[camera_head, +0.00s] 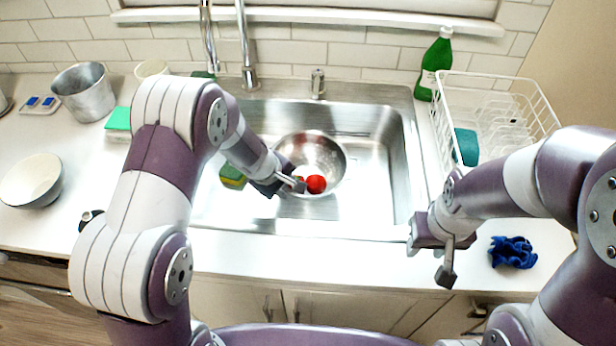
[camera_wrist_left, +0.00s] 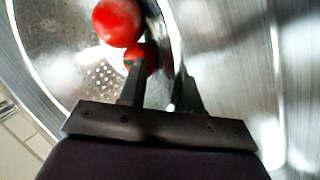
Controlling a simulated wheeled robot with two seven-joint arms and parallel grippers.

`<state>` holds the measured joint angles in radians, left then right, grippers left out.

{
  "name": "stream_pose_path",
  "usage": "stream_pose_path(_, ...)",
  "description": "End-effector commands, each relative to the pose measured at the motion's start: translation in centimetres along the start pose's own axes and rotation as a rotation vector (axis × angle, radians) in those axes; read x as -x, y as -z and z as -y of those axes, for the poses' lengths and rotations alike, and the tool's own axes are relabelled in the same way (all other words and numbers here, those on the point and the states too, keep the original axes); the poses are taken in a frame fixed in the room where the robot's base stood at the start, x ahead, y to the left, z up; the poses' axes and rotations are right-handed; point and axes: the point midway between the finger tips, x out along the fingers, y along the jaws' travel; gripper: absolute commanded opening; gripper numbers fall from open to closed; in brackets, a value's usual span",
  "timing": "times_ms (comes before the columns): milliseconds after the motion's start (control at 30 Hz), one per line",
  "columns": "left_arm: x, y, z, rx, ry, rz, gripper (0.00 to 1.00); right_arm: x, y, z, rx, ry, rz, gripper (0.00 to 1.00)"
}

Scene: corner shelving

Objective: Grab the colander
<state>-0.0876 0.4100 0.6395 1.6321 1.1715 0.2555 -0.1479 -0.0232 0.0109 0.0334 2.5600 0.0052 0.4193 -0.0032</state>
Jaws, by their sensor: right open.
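The colander (camera_head: 322,152) is a round metal bowl in the sink, with red tomatoes (camera_head: 316,184) inside. In the left wrist view its perforated wall (camera_wrist_left: 92,75) and rim show, with two red tomatoes (camera_wrist_left: 118,22) in it. My left gripper (camera_head: 284,188) is at the colander's near left rim. In the wrist view its fingers (camera_wrist_left: 160,85) stand apart, with the rim running between them. Whether they press on the rim cannot be told. My right gripper (camera_head: 430,262) is open and empty over the counter's front edge, right of the sink.
A yellow-green sponge (camera_head: 232,175) lies left of the colander. The faucet (camera_head: 246,50) stands behind the sink. A white dish rack (camera_head: 505,105), a green bottle (camera_head: 436,62) and a blue cloth (camera_head: 512,252) are on the right. A bucket (camera_head: 85,95) and bowl (camera_head: 32,182) are on the left.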

Motion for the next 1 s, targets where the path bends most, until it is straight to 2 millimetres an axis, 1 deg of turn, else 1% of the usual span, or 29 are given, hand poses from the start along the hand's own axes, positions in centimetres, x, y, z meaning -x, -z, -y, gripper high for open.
stream_pose_path(167, -0.10, -0.08, 0.13, 0.000, 0.003, 0.002, 0.33, 0.01, 0.01, 0.00, 0.000, 0.000, 0.000, 0.43)
stream_pose_path(267, -0.09, -0.09, 0.13, 0.000, 0.003, 0.002, 0.04, 0.01, 0.00, 0.00, 0.000, 0.000, 0.000, 0.43)
stream_pose_path(300, -0.10, -0.10, 0.15, 0.000, 0.003, 0.002, 0.00, 0.01, 0.00, 0.00, 0.000, 0.000, 0.000, 0.43)
stream_pose_path(1000, -0.25, -0.27, 0.43, 0.001, 0.009, 0.007, 0.00, -0.03, 0.00, 0.00, 0.000, 0.000, 0.000, 0.43)
